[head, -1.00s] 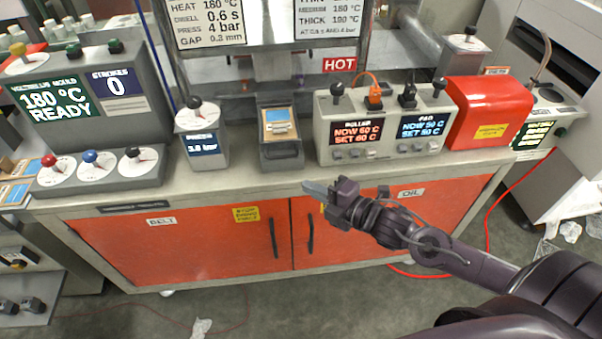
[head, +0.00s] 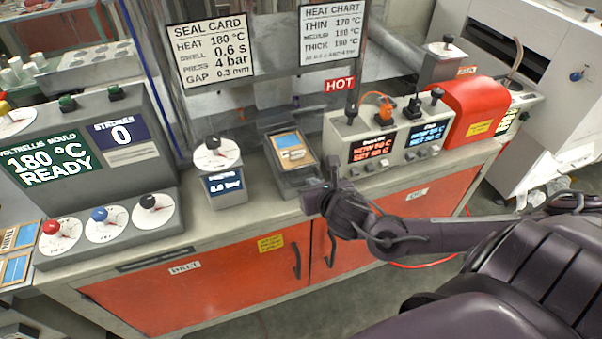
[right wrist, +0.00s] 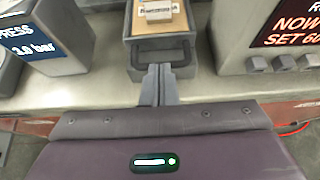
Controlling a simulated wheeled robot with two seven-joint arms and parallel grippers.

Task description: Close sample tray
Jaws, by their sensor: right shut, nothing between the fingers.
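The sample tray (head: 284,170) is a grey drawer-like tray on the bench, sticking out toward me between the press dial box and the heater control box. A tan card with a blue-and-white sample (head: 291,148) lies in it. In the right wrist view the tray (right wrist: 183,50) shows its front handle just beyond the fingers. My right gripper (head: 318,192) is shut and empty, at the tray's front end. In the right wrist view the shut fingertips (right wrist: 158,72) are at or very near the handle; I cannot tell if they touch. My left gripper is out of view.
A press dial box (head: 222,180) stands left of the tray, and a grey control box (head: 385,140) with orange and black plugs stands right. A red HOT sign (head: 339,85) hangs behind. The bench's front edge and red cupboard doors (head: 210,285) lie below.

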